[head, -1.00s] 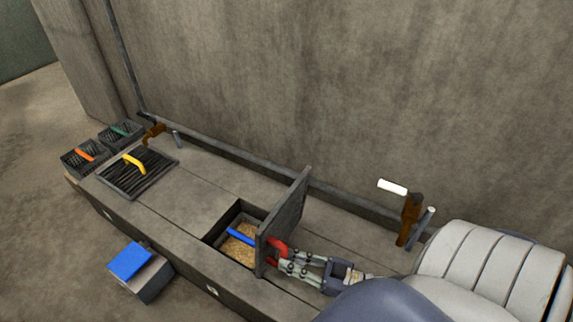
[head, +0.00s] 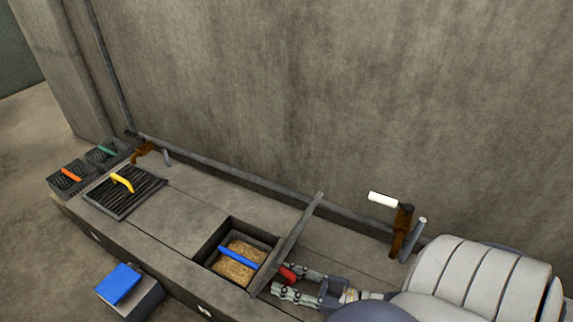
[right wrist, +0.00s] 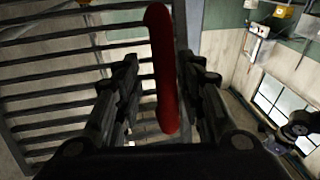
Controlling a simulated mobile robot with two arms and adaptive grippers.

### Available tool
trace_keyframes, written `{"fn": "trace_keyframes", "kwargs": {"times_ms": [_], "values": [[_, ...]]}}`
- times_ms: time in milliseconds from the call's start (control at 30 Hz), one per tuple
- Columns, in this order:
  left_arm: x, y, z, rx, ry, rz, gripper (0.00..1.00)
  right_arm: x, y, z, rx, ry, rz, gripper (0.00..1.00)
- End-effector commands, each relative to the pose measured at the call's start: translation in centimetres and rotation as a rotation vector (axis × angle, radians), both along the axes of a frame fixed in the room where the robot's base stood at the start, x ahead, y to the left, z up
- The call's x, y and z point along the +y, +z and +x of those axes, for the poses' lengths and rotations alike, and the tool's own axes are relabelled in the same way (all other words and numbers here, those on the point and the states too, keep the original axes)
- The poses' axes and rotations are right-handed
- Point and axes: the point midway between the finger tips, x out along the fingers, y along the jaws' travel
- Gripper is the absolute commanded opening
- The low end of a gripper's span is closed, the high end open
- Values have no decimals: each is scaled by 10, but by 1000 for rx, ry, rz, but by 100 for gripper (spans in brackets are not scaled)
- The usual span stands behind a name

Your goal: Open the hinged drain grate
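The hinged drain grate (head: 297,236) stands raised at the right side of an open pit, seen almost edge-on in the head view. Its bars (right wrist: 70,75) fill the left of the right wrist view. Its red handle (head: 287,274) is on the side facing my right arm. My right gripper (head: 284,282) is at this handle. In the right wrist view the red handle (right wrist: 163,75) lies between the two fingers, with a visible gap on each side, so the gripper looks open around it. My left gripper is not in view.
The open pit (head: 211,254) holds grain and a blue handle (head: 237,257). A flat grate with a yellow handle (head: 122,182) and two dark baskets (head: 70,178) are at the left. A blue-topped block (head: 119,284) stands in front. A brown bracket (head: 402,230) is near the wall.

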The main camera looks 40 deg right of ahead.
Motion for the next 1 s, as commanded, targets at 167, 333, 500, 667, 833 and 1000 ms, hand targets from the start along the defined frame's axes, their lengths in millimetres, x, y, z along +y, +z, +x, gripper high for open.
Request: {"fn": "trace_keyframes", "kwargs": {"times_ms": [167, 333, 500, 667, 833, 1000], "values": [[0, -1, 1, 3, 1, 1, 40, -6, -2, -9, 1, 0, -1, 36], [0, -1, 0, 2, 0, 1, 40, -23, -6, -38, 4, -2, -2, 36], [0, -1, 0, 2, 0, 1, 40, -41, -11, -70, 4, -1, -2, 36], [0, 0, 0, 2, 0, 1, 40, -54, -14, -91, 2, -2, -1, 36], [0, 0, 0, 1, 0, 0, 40, -60, -15, -102, 0, -1, 0, 36], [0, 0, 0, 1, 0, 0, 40, -61, -15, -104, 0, -1, 0, 36]]}}
